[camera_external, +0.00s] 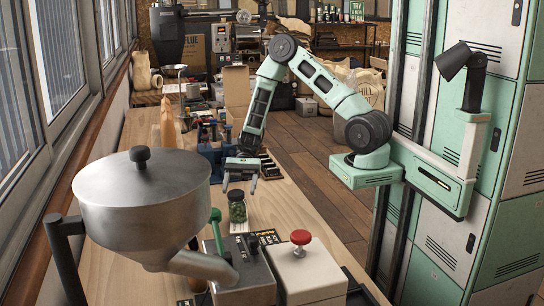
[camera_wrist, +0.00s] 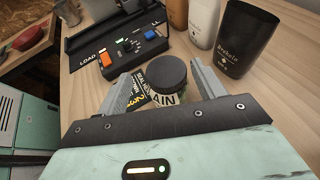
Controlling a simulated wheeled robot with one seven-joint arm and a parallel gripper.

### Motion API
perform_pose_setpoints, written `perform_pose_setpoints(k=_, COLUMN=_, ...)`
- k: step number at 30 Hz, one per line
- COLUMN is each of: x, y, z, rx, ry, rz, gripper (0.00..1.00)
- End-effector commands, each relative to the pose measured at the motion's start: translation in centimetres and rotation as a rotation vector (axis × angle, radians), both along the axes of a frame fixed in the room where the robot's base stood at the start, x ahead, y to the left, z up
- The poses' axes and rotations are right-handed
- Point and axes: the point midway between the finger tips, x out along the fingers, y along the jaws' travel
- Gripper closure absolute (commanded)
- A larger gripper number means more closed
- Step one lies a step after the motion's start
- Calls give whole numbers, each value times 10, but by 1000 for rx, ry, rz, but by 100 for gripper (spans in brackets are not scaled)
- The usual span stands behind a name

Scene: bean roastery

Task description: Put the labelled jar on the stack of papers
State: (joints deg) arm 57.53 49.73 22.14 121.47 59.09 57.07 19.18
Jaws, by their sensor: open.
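The labelled jar (camera_external: 237,212) stands upright on the wooden bench, with a dark lid and greenish contents. The jar (camera_wrist: 167,75) also shows in the wrist view, where part of its label reads "AIN". My gripper (camera_external: 240,188) is open and points down just over the jar. In the wrist view one finger shows on each side of the lid; I cannot tell whether either touches. Dark printed papers (camera_external: 267,237) lie on the bench close to the jar, nearer the external camera. A dark printed card (camera_wrist: 136,97) shows beside the jar in the wrist view.
A large metal hopper (camera_external: 140,190) stands in front at left. A box with a red knob (camera_external: 300,237) is near the papers. A control box marked LOAD (camera_wrist: 128,48) and a black container (camera_wrist: 245,40) stand beyond the jar in the wrist view.

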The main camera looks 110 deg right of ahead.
Motion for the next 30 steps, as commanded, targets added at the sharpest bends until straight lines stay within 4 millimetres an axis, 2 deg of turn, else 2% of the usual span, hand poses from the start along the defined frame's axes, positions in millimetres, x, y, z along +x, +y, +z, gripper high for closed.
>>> perform_pose_setpoints(k=3, x=-9, y=-24, z=8, rx=-5, ry=-3, rz=-3, gripper=31)
perform_pose_setpoints(k=9, x=-21, y=-52, z=21, rx=-1, ry=-1, rz=-3, gripper=31)
perform_pose_setpoints(k=13, x=-25, y=-61, z=27, rx=-1, ry=-1, rz=2, gripper=31)
perform_pose_setpoints(k=16, x=-25, y=-53, z=31, rx=-21, ry=-6, rz=41, gripper=31)
perform_pose_setpoints(k=17, x=-25, y=-46, z=33, rx=-37, ry=-10, rz=70, gripper=31)
perform_pose_setpoints(k=20, x=-26, y=-6, z=39, rx=-120, ry=-39, rz=226, gripper=31)
perform_pose_setpoints(k=23, x=-35, y=48, z=47, rx=-245, ry=-98, rz=459, gripper=31)
perform_pose_setpoints(k=24, x=-42, y=70, z=50, rx=-296, ry=-130, rz=562, gripper=31)
perform_pose_setpoints(k=27, x=-62, y=118, z=57, rx=-420, ry=-225, rz=816, gripper=31)
perform_pose_setpoints(k=30, x=-87, y=157, z=63, rx=-534, ry=-345, rz=1067, gripper=31)
